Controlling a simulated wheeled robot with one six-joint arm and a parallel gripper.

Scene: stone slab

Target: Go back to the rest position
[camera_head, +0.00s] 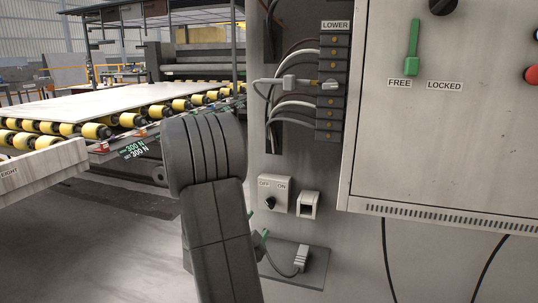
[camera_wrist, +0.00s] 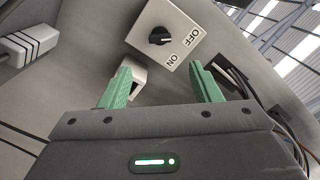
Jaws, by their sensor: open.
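My gripper (camera_wrist: 160,68) is open, with its two green fingers apart and nothing between them. In the head view my dark grey arm hides most of it; only green finger parts (camera_head: 258,240) show low beside the arm, in front of the grey panel. The OFF/ON switch box (camera_wrist: 178,24) with its black knob (camera_wrist: 160,36) lies beyond the fingertips. A pale socket (camera_wrist: 138,74) shows behind the left finger. In the head view the switch box (camera_head: 280,185) and the socket (camera_head: 309,204) are side by side on the panel.
A cable plug (camera_head: 302,257) stands on a small grey shelf (camera_head: 315,275) below. Cables plug into the LOWER terminal strip (camera_head: 333,80) above. A cabinet (camera_head: 445,120) with a green lever (camera_head: 413,48) projects at right. A roller conveyor (camera_head: 100,128) with a slab is at left.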

